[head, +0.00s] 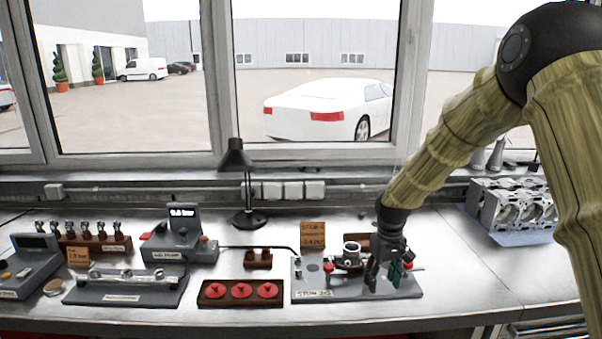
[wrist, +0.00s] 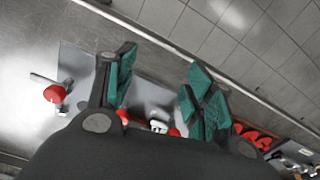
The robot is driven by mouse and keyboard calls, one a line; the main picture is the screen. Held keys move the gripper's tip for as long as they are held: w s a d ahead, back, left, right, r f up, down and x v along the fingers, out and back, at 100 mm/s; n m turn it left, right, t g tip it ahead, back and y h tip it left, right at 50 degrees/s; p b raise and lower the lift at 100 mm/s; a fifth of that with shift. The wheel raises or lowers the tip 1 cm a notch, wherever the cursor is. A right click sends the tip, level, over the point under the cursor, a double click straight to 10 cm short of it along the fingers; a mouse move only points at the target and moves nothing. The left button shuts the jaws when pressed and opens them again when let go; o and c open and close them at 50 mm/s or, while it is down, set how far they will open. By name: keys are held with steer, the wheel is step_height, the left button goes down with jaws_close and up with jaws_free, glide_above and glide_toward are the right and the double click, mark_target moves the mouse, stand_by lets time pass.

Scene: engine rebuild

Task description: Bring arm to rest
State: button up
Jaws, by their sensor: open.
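My arm reaches in from the right of the head view and bends down to the bench. My gripper (head: 388,274) hangs in front of the right part of a grey fixture plate (head: 345,290); its green-padded fingers are apart. The wrist view also shows my gripper (wrist: 160,82) open, with nothing between the fingertips. A light cylindrical part (head: 352,249) stands on the plate left of the gripper, near a red knob (head: 328,267). My gripper hides part of the plate; whether it touches anything there I cannot tell.
A dark tray with red discs (head: 240,293) lies left of the plate. A black lamp (head: 248,190) stands behind. An engine block (head: 512,208) sits on a blue mat at the right. The steel bench (head: 460,280) is clear between plate and block.

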steer(key=s+a+f+m+b, duration=0.1)
steer(key=s+f, duration=0.9)
steer(key=f, duration=0.4)
steer(key=s+a+f+m, duration=0.1)
steer(key=s+f, duration=0.9)
steer(key=f, duration=0.3)
steer(key=s+f, duration=0.3)
steer(key=s, duration=0.6)
steer(key=s+d+f+b, duration=0.1)
steer(key=s+f, duration=0.2)
steer(key=s, duration=0.6)
steer(key=s+d+f+m, duration=0.1)
steer(key=s+f, duration=0.3)
steer(key=s, duration=0.6)
steer(key=shift+d, duration=0.15)
steer(key=shift+s, duration=0.1)
